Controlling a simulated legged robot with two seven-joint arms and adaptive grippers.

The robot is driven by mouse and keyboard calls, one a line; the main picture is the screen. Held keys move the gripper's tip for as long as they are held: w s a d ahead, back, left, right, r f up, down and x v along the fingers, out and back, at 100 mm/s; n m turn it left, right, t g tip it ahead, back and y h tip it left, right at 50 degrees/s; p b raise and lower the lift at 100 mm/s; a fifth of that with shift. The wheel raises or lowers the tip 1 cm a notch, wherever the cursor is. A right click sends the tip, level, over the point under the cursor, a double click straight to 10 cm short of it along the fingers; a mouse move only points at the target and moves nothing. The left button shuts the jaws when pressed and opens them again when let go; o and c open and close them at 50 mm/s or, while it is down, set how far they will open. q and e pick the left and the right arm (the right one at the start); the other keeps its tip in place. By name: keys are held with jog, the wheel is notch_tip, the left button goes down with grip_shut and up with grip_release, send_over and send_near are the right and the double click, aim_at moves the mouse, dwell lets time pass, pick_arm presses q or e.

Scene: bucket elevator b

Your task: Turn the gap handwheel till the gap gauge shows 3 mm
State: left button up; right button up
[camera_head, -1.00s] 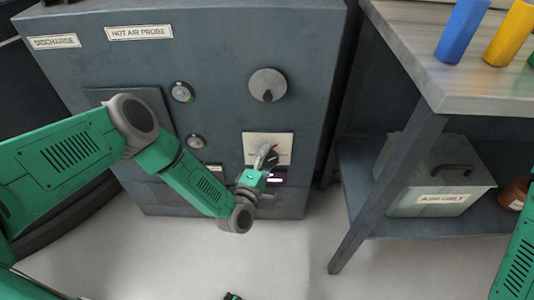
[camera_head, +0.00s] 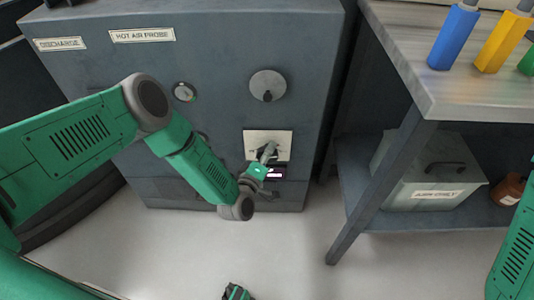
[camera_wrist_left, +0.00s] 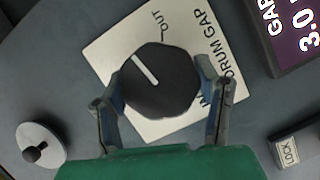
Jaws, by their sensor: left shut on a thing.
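The gap handwheel is a black knob (camera_wrist_left: 158,80) with a white pointer line, on a pale plate (camera_wrist_left: 100,48) marked OUT and DRUM GAP. In the left wrist view its line points up and left, short of OUT. My left gripper (camera_head: 268,152) is shut on the knob, one finger on each side. In the head view the gripper hides most of the knob; its plate (camera_head: 254,137) shows around it. The gap gauge (camera_wrist_left: 295,30) is a dark display reading 3.0, cut off by the frame edge; in the head view it (camera_head: 275,173) is too small to read.
A LOCK part (camera_wrist_left: 290,152) sits below the gauge in the wrist view. A round grey dial (camera_head: 268,86) is above the plate. A bench (camera_head: 450,95) with coloured pieces stands at right, a grey lidded box (camera_head: 425,195) on its shelf.

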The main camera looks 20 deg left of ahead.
pick_arm(q)
jog(key=shift+s+d+f, duration=0.15)
jog(key=shift+s+f, duration=0.1)
jog(key=shift+f, duration=0.05)
jog(key=o, duration=1.2)
jog(key=shift+w+r, duration=0.1)
jog(key=shift+w, duration=0.05)
jog(key=s+a+r, duration=0.1)
jog(key=s, duration=1.1)
jog(key=shift+r, duration=0.2)
jog(key=shift+w+a, duration=0.1)
